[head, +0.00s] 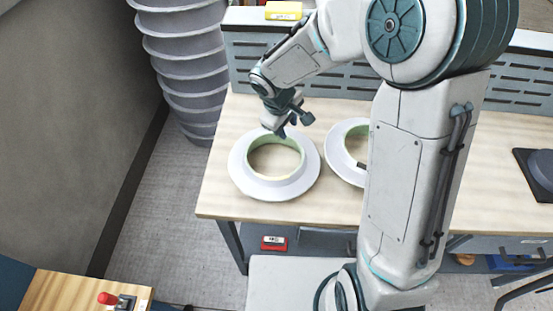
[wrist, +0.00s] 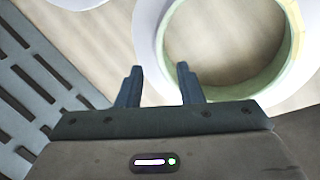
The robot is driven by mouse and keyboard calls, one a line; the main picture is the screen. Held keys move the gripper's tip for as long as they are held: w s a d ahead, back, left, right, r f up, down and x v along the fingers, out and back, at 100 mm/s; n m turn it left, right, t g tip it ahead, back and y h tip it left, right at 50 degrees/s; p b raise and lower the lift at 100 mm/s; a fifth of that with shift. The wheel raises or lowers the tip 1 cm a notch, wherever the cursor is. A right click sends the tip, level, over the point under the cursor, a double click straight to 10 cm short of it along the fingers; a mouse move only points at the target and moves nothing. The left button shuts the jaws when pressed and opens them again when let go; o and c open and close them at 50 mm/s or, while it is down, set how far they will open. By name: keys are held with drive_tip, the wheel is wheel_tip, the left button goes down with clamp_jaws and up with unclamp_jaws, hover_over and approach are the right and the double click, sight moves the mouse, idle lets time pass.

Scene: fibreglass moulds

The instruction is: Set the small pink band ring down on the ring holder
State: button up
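I cannot make out a small pink band ring or a ring holder in either view. My gripper (head: 284,131) is at the back edge of the left white flanged ring mould (head: 243,184), pointing down. In the wrist view my gripper (wrist: 159,72) has its two dark fingers apart, with nothing visible between them. The left mould, with its pale green inner wall, also shows in the wrist view (wrist: 151,38), beyond the fingertips and to the right. I cannot tell whether the fingers touch it.
A second white ring mould (head: 336,164) is partly hidden behind my arm. Both moulds lie on the wooden workbench (head: 222,200). A slotted grey panel (head: 250,62) runs along the back. A dark square item (head: 528,171) sits at the far right. The bench's front left is clear.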

sight(291, 138)
drive_tip(key=shift+s+p+x, duration=0.15)
drive_tip(key=shift+p+x, duration=0.1)
drive_tip(key=shift+x, duration=1.1)
drive_tip(key=shift+s+p+x, duration=0.1)
drive_tip(key=shift+p+x, duration=0.1)
drive_tip(key=shift+x, duration=1.15)
drive_tip(key=shift+d, duration=0.1)
clamp_jaws()
